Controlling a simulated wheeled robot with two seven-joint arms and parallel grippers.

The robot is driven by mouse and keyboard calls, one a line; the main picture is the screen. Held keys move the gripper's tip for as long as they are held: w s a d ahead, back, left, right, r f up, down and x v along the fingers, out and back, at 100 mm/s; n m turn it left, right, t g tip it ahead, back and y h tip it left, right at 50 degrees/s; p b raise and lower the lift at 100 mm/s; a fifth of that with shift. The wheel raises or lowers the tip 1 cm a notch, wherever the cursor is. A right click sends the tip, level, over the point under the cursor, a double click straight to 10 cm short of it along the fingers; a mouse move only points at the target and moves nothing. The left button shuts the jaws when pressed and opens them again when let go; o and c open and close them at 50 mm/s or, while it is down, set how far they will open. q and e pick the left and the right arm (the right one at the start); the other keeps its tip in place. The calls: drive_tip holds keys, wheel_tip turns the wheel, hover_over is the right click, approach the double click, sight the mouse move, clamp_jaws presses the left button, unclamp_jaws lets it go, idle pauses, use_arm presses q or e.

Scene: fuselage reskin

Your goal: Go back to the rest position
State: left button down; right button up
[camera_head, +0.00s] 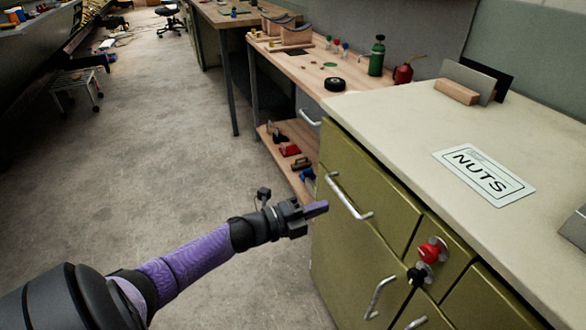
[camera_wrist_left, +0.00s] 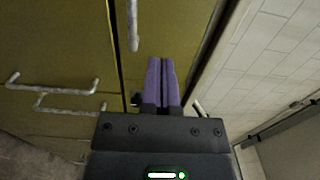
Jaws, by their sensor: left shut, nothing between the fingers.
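My left gripper (camera_head: 318,208) is shut and empty, held in front of the olive cabinet (camera_head: 335,240) near its left front corner. In the left wrist view its two purple fingers (camera_wrist_left: 161,82) lie side by side, pointing toward the olive cabinet face (camera_wrist_left: 60,50). I cannot tell whether the fingertips touch the cabinet. My right gripper is in neither view.
The cabinet's pale top (camera_head: 400,115) carries a NUTS label (camera_head: 484,176). Metal handles (camera_head: 348,198) and red (camera_head: 431,250) and black (camera_head: 418,274) knobs stick out of its front. A wooden workbench (camera_head: 300,68) stands behind. The concrete floor (camera_head: 150,150) at left is mostly clear.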

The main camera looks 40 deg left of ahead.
use_arm(q)
drive_tip(key=s+a+f+n+g+y+p, duration=0.2)
drive_tip(key=s+f+n+g+y+p, duration=0.45)
drive_tip(key=s+f+n, duration=1.1)
drive_tip(key=s+d+f+g, duration=0.3)
drive_tip(key=s, duration=0.6)
drive_tip(key=s+d+f+n+g+y, duration=0.1)
drive_tip(key=s+d+f+g, duration=0.2)
drive_tip(key=s, duration=0.6)
drive_tip(key=s+d+f+n+g+p, duration=0.1)
drive_tip(key=s+d+f+g, duration=0.2)
drive_tip(key=s, duration=0.7)
drive_tip(key=shift+d+g, duration=0.45)
drive_tip(key=shift+g, duration=0.4)
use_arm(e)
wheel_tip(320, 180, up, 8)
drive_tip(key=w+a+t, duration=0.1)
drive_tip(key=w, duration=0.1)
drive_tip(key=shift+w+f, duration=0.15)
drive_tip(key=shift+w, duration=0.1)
use_arm(q)
drive_tip(key=shift+s+f, duration=0.1)
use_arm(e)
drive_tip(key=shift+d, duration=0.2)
